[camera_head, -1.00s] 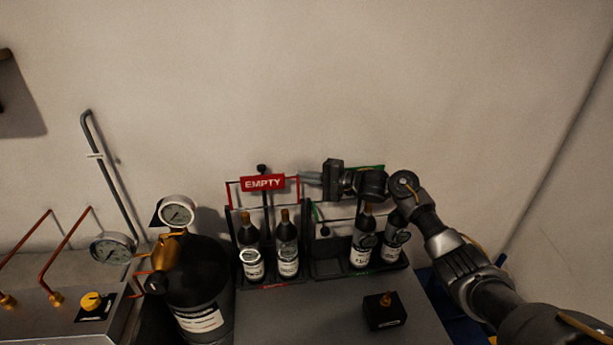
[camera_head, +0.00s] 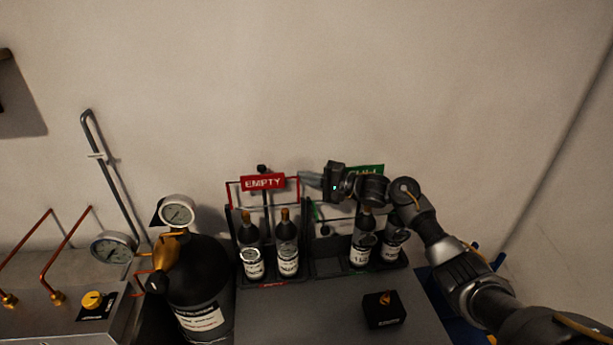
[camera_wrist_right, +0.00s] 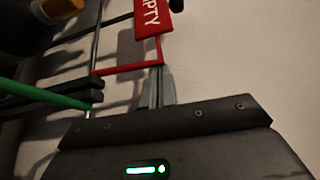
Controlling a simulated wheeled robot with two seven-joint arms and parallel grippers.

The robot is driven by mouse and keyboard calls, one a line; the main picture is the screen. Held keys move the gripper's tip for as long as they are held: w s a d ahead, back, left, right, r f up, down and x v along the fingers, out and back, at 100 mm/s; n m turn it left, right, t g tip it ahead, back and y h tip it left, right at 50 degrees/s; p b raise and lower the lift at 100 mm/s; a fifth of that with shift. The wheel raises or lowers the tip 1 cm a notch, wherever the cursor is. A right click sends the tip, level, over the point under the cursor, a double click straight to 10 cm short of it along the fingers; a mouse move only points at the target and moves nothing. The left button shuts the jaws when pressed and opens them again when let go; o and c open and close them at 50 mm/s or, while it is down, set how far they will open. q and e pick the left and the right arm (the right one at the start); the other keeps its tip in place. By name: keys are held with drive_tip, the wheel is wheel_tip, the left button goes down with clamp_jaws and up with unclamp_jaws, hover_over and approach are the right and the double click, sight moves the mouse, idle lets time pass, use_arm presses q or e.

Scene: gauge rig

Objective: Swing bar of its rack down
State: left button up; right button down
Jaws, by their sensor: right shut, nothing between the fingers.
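The rack on the left (camera_head: 233,225) has a red bar (camera_head: 299,190) with a red EMPTY sign (camera_head: 263,181); the bar stands raised above two dark bottles. My right gripper (camera_head: 303,178) is shut and empty, its fingertips at the right end of the red bar. In the wrist view the shut fingertips (camera_wrist_right: 158,72) are close to the red bar (camera_wrist_right: 128,70), below the sign (camera_wrist_right: 151,25); I cannot tell whether they touch. The rack on the right (camera_head: 325,268) has a green sign (camera_head: 368,170), partly hidden by my right arm. My left gripper is not in view.
Bottles (camera_head: 361,247) stand in the right rack under my arm. A black box with a knob (camera_head: 384,309) sits on the bench in front. A black cylinder (camera_head: 200,285) with a gauge (camera_head: 177,211) stands left of the racks. The wall is close behind.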

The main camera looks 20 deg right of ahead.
drive_tip(key=n, duration=0.1)
drive_tip(key=s+n+y, duration=0.1)
drive_tip(key=s, duration=0.1)
drive_tip(key=shift+s+a+n+t+p, duration=0.15)
drive_tip(key=shift+a+n+t+p, duration=0.15)
drive_tip(key=shift+n+t, duration=0.1)
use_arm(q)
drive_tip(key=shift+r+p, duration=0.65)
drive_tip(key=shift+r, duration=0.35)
use_arm(e)
drive_tip(key=shift+s+a+f, duration=0.1)
drive_tip(key=shift+s, duration=0.4)
